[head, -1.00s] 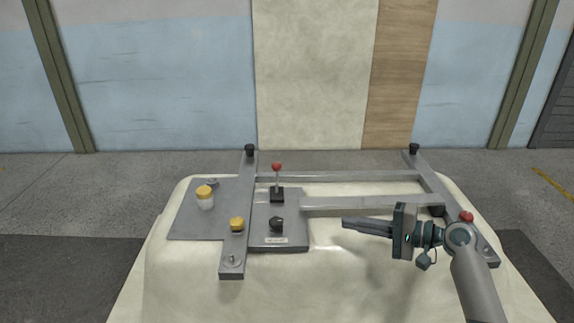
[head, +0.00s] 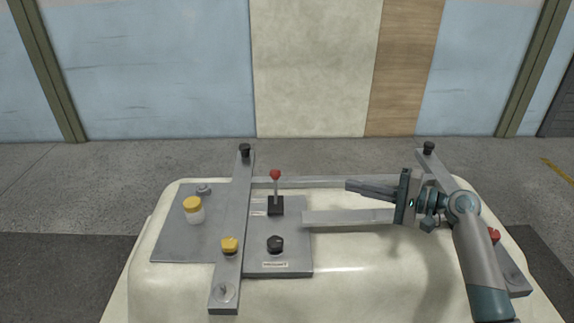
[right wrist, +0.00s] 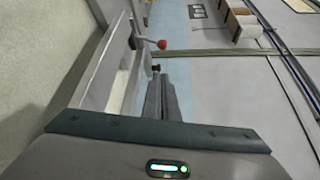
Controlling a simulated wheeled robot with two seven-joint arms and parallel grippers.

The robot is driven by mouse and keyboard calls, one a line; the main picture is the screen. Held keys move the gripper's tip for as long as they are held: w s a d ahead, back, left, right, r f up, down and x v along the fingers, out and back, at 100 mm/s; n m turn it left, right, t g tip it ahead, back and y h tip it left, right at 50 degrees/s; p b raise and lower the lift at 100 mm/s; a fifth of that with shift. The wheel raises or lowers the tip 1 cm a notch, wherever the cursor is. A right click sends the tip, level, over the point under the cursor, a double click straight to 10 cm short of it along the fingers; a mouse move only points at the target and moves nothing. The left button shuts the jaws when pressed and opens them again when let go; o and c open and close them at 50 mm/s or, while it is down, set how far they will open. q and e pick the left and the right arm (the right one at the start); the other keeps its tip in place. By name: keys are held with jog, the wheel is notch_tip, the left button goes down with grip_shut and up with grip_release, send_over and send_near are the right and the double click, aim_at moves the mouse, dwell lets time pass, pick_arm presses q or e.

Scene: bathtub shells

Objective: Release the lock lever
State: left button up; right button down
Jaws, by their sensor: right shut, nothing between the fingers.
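The lock lever (head: 275,188) has a red ball on a thin metal stem and rises from a small black base on the grey plate. It stands about upright. In the right wrist view the red ball (right wrist: 162,44) shows beyond the fingers, near the top. My right gripper (head: 350,186) is shut and empty. It points left toward the lever, with a clear gap between its fingertips and the ball. In the right wrist view its fingers (right wrist: 161,88) lie together. My left gripper is not in view.
The metal frame (head: 350,217) lies on the cream tub shell (head: 390,285). A second red knob (head: 494,236) is partly behind my right arm.

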aim_at(275, 183)
jog(key=shift+r, duration=0.1)
jog(key=shift+a, duration=0.1)
dwell(0.3)
